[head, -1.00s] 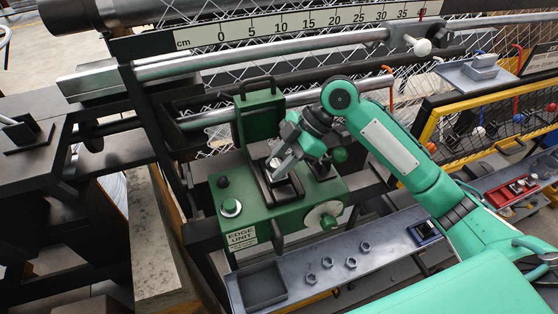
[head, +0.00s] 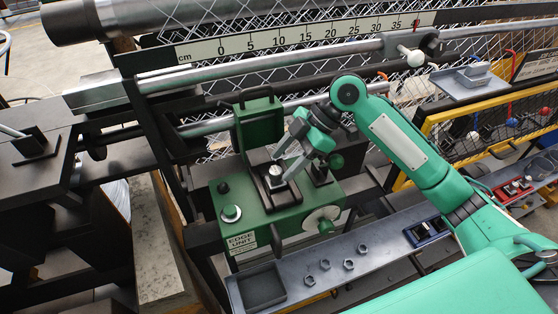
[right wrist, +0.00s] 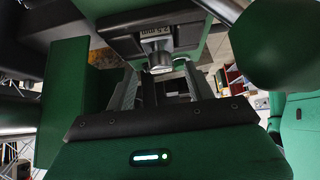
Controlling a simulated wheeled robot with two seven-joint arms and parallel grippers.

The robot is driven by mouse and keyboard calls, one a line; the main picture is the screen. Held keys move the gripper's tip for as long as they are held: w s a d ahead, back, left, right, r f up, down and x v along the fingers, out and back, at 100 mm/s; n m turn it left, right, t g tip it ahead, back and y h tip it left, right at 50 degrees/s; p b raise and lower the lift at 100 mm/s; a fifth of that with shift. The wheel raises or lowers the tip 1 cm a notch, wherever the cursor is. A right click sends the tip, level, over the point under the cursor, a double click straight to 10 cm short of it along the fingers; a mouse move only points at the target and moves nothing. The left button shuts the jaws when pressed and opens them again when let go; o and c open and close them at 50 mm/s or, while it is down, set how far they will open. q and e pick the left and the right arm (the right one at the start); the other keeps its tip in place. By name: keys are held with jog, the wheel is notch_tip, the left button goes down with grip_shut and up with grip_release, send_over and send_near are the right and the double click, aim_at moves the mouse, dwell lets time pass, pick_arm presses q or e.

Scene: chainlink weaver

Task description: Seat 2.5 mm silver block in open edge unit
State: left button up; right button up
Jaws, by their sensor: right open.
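The green edge unit (head: 265,220) stands in the middle of the head view with its lid (head: 259,124) raised. The small silver block (head: 276,172) sits upright in the unit's black-framed seat (head: 281,194). In the right wrist view the silver block (right wrist: 160,60) shows beyond my fingers, by a 2.5 mm label (right wrist: 157,31). My right gripper (head: 284,154) is open and empty, just above the block; its fingers also show apart in the right wrist view (right wrist: 160,83). I cannot tell whether the block is fully down. My left gripper is not in view.
In front runs a grey shelf (head: 385,249) with several nuts and a dark square tray (head: 262,287). Rails and a ruler (head: 300,36) cross behind.

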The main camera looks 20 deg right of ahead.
jog(key=p+v, duration=0.4)
jog(key=v, duration=0.4)
jog(key=shift+d+r, duration=0.2)
jog(key=shift+r, duration=0.05)
jog(key=shift+s+f, duration=0.1)
